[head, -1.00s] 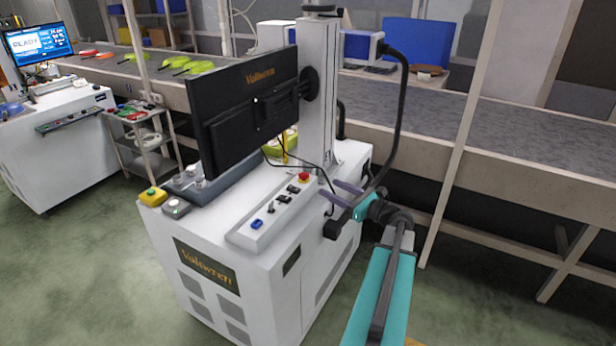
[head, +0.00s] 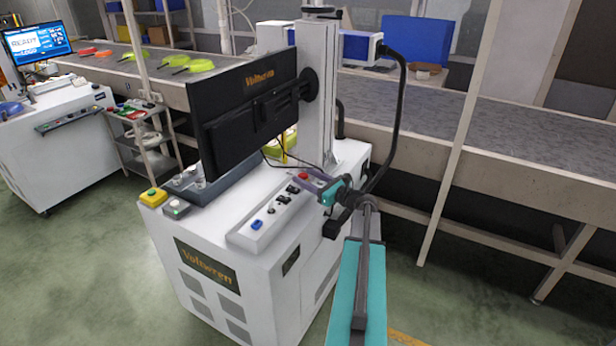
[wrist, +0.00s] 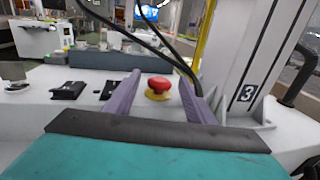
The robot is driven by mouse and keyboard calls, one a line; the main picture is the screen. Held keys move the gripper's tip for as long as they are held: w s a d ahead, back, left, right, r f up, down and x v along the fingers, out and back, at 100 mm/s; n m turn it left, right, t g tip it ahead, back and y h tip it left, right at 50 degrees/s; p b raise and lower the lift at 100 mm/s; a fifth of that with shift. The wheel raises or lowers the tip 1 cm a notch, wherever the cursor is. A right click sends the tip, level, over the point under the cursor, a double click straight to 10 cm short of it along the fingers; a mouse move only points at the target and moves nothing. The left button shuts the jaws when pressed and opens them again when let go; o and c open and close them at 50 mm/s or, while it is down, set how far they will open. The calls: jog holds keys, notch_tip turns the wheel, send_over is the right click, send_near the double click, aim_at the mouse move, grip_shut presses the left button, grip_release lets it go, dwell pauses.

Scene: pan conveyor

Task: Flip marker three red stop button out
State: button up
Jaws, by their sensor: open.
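The red stop button (wrist: 160,84) is a round red cap on a yellow ring, on the sloped control panel of the white machine. A black label with a white "3" (wrist: 248,93) marks that machine's column. In the head view the red button (head: 303,176) sits at the panel's far right end, close beside my fingers. My gripper (wrist: 155,92) is open, with its two purple fingers on either side of the button in the wrist view. Whether the fingers touch it cannot be told. My gripper also shows in the head view (head: 316,180).
Black switches (wrist: 69,90) sit left of the button on the panel. Black cables (wrist: 150,45) hang just behind it. The column stands close on the right. A black monitor (head: 245,110) rises behind the panel. A conveyor (head: 520,140) runs behind the machine.

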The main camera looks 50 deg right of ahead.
grip_shut()
jog(key=shift+w+r+p, duration=0.1)
jog(key=shift+r+p, duration=0.25)
jog(key=shift+r, duration=0.6)
grip_release()
jog(key=shift+r, duration=0.1)
jog(key=s+b, duration=0.2)
jog(key=s, duration=1.2)
jog(key=shift+d, duration=0.3)
